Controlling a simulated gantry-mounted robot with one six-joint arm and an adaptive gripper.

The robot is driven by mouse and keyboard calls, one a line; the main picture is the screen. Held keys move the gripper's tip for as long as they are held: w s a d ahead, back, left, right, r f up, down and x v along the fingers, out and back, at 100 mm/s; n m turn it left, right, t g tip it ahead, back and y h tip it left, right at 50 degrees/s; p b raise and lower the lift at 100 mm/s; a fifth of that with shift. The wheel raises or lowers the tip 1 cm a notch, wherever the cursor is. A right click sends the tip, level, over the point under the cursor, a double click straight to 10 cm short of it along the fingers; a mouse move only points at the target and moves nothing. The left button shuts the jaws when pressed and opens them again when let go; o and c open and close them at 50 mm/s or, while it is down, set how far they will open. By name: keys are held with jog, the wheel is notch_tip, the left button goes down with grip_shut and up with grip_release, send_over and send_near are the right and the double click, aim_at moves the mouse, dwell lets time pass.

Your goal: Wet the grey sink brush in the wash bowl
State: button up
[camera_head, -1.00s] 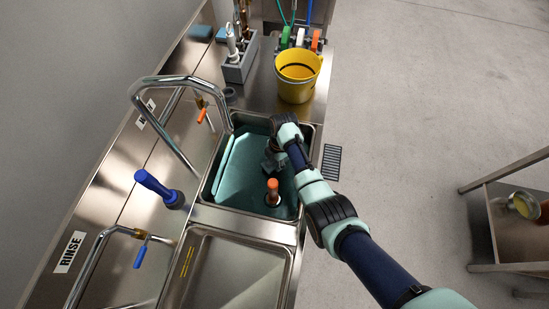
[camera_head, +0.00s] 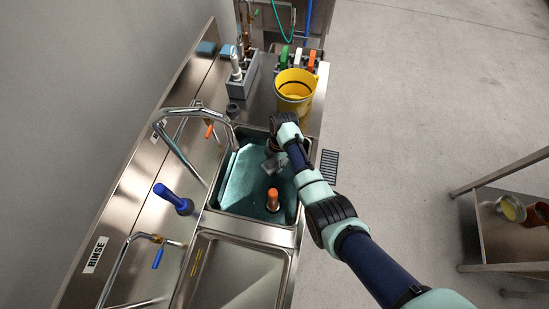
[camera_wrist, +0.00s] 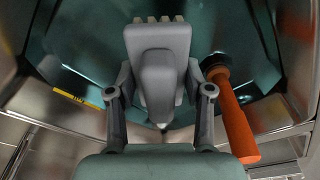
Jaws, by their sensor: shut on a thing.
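My gripper (camera_wrist: 158,95) is shut on the grey sink brush (camera_wrist: 158,72), with a finger on each side of it. The brush has a grey block with pale bristle tufts along its far edge. In the head view my gripper (camera_head: 272,162) is over the wash bowl (camera_head: 237,222), a steel basin with teal water, towards its far right part. In the wrist view the teal water (camera_wrist: 85,60) lies behind the brush. I cannot tell whether the bristles touch the water. In the head view the brush is small and partly hidden by my arm.
An orange-handled tool (camera_head: 273,199) stands in the bowl, close to my gripper's right in the wrist view (camera_wrist: 235,120). A curved tap (camera_head: 172,140) arches over the bowl's left side. A yellow bucket (camera_head: 294,88) stands beyond it. An empty rinse basin (camera_head: 230,275) lies nearer.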

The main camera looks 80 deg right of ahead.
aim_at(273, 160)
jog(key=shift+r+p, duration=3)
jog(key=shift+r, duration=0.6)
notch_tip(273, 160, up, 4)
jog(key=p, duration=0.4)
jog(key=shift+r, duration=0.15)
